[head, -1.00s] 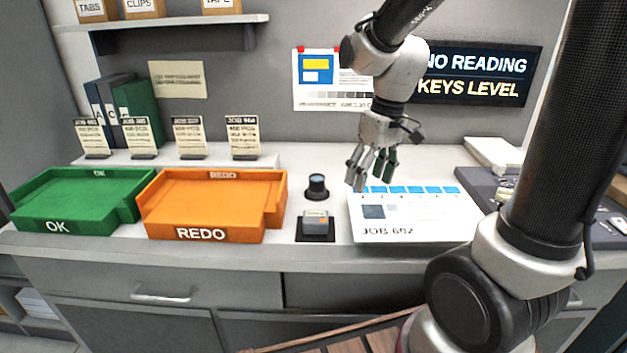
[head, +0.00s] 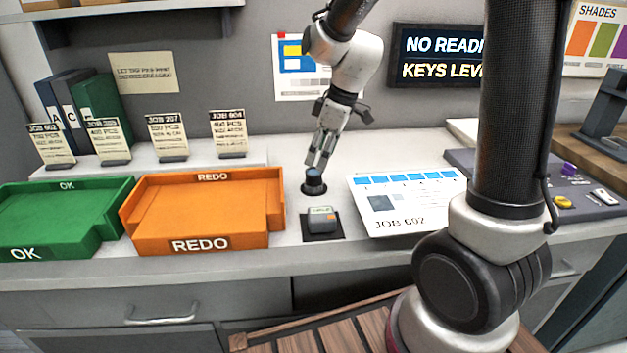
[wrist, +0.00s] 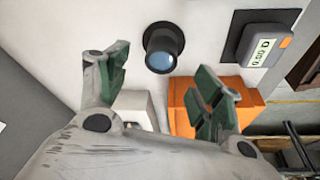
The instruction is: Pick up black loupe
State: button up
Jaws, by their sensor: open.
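The black loupe (head: 314,184) stands on the grey counter between the orange REDO tray and the white JOB 602 sheet. My gripper (head: 318,160) hangs just above and behind it in the head view, tilted, with its fingers pointing down toward it. In the wrist view the loupe (wrist: 163,47) shows its pale blue lens and lies beyond the fingertips, roughly between their lines. My gripper (wrist: 165,75) is open there, with its green-padded fingers spread and nothing between them. Whether a fingertip touches the loupe is unclear in the head view.
A small grey meter (head: 321,220) sits on a black pad right in front of the loupe. The orange REDO tray (head: 205,243) is close on the left, the green OK tray (head: 60,245) beyond it. The JOB 602 sheet (head: 400,212) lies to the right. Job cards (head: 228,133) stand behind.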

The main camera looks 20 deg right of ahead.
aim_at(315, 171)
jog(key=x, duration=0.7)
jog(key=shift+s+f, duration=0.15)
jog(key=shift+f, duration=0.05)
jog(key=c, duration=1.1)
